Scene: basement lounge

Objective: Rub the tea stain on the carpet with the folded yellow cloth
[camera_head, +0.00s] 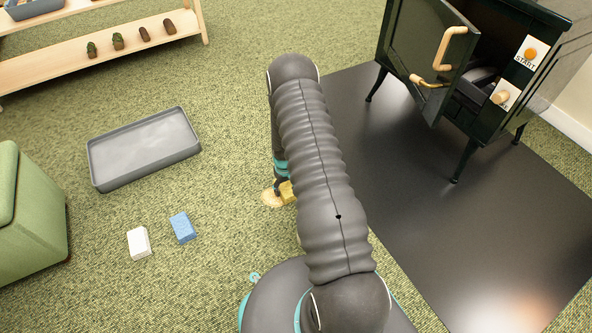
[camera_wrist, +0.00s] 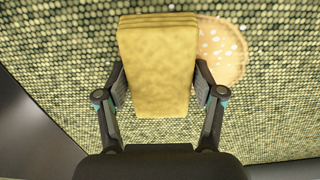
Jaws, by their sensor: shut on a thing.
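The folded yellow cloth (camera_wrist: 155,80) is between the two fingers of my gripper (camera_wrist: 158,88), which is shut on it. In the head view the cloth (camera_head: 287,192) shows low at the carpet, partly behind my arm; I cannot tell whether it touches the carpet. The tea stain (camera_wrist: 222,50) is a tan round patch with pale spots on the green carpet. In the wrist view the cloth covers its left part. In the head view the stain (camera_head: 269,198) shows just left of the cloth. My gripper in the head view (camera_head: 281,188) is mostly hidden by my arm.
A grey tray (camera_head: 145,150), a blue block (camera_head: 183,228) and a white block (camera_head: 139,243) lie on the carpet to the left. A green seat (camera_head: 30,215) stands at the left edge. A black stove (camera_head: 470,60) with its door open stands on a dark floor plate (camera_head: 400,200) at right.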

